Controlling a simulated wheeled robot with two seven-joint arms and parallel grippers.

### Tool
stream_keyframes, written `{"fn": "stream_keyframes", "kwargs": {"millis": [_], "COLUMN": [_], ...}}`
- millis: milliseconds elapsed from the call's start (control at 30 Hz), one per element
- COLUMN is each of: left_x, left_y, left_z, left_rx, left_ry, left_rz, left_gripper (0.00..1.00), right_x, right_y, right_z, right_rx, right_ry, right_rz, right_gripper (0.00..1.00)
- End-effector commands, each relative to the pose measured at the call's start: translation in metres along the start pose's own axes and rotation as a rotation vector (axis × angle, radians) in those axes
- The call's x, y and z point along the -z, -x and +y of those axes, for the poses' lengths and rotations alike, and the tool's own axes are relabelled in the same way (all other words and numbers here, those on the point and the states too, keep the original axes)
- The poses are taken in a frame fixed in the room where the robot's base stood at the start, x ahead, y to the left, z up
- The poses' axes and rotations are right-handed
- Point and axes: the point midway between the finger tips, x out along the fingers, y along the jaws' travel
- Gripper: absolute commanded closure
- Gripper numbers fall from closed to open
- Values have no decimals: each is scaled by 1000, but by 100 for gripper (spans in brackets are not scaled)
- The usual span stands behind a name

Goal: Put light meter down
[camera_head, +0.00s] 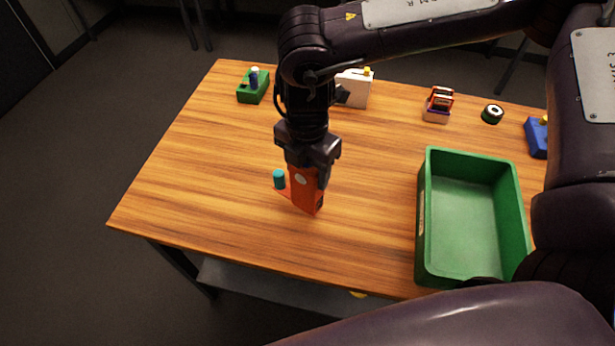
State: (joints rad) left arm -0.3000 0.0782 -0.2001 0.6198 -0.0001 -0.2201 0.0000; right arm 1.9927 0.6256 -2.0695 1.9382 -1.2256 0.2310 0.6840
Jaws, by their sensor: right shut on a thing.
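My right gripper (308,170) points down over the left middle of the table and is shut on an orange-red block-shaped thing, which I take to be the light meter (306,196). A pale round spot shows on its face near the fingers. Its lower end is at or just above the wood; I cannot tell whether it touches. A teal cylinder (279,179) with a flat orange-red part under it shows just left of the light meter; I cannot tell whether they are joined. My left gripper is not in view.
The wooden table (200,160) is bare to the left and in front. A green open bin (424,220), empty as far as I see, stands right. Along the back are a green block (247,92), a white box (356,90), a small red-and-white rack (438,108), a dark roll (492,114) and a blue box (536,138).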

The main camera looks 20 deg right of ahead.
Motion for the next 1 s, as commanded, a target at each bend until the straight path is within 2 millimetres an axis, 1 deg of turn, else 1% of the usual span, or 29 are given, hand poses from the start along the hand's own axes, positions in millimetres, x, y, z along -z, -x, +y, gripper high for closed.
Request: {"fn": "stream_keyframes", "kwargs": {"millis": [100, 233, 633, 667, 800, 833, 1000], "left_x": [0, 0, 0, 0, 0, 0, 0], "left_y": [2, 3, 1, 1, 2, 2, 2], "left_z": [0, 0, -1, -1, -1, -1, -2], "left_rx": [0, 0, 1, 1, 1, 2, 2], "left_ry": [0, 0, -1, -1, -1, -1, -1], "left_rz": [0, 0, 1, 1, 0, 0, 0], "left_gripper": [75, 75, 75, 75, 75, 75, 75], "right_x": [0, 0, 0, 0, 0, 0, 0], "right_y": [-19, -34, -40, -41, -40, -40, -40], "right_z": [-1, 0, 0, 0, 0, 0, 0], "right_rx": [4, 1, 1, 1, 1, 1, 1], "right_ry": [1, 0, 0, 0, 0, 0, 0], "right_rz": [0, 0, 1, 0, 0, 0, 0], "right_gripper": [84, 84, 84, 41, 23, 20, 20]}}
